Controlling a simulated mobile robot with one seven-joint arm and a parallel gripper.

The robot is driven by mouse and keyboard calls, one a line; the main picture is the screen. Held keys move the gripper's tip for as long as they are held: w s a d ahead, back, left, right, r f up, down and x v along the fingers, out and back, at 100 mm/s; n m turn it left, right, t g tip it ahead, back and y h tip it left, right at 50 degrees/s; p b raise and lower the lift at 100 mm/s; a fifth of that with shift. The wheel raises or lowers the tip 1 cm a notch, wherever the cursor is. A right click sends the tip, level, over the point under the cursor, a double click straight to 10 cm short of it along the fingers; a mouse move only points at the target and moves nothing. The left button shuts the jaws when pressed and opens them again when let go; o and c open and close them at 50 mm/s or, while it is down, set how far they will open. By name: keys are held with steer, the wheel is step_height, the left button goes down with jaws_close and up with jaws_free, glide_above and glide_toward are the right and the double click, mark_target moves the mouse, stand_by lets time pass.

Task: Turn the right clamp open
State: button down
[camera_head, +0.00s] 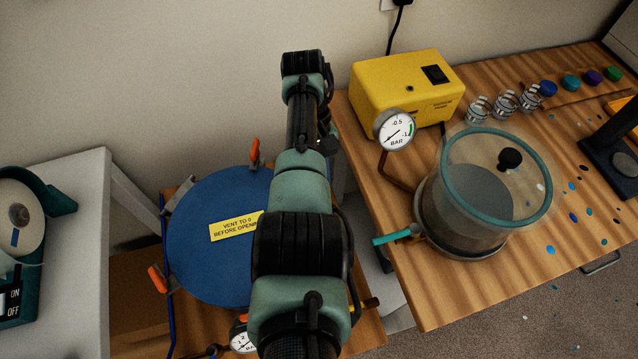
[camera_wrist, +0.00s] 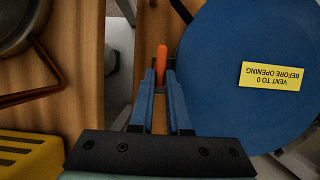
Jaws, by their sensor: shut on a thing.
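The pressure pot's round blue lid (camera_head: 215,265) bears a yellow label reading "VENT TO 0 BEFORE OPENING"; the lid also shows in the wrist view (camera_wrist: 235,60). The right clamp's orange handle (camera_wrist: 161,57) shows at the lid's edge in the wrist view. My gripper (camera_wrist: 161,76) has its blue fingers shut on this handle. In the head view my arm hides the gripper, this clamp and the lid's right side. Two other orange clamp handles show at the lid's back (camera_head: 255,150) and left (camera_head: 157,278); both stick outward or up from the rim.
A clear vacuum chamber (camera_head: 480,195), a yellow pump (camera_head: 405,85) with a dial gauge (camera_head: 394,131), and several small cups stand on the wooden bench (camera_head: 430,300) at right. A white table (camera_head: 75,190) is at left. The pot's gauge (camera_head: 243,338) is partly behind my arm.

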stand_by(0.4)
steer(key=c, duration=0.9)
jaws_free()
steer(key=shift+r, duration=0.15)
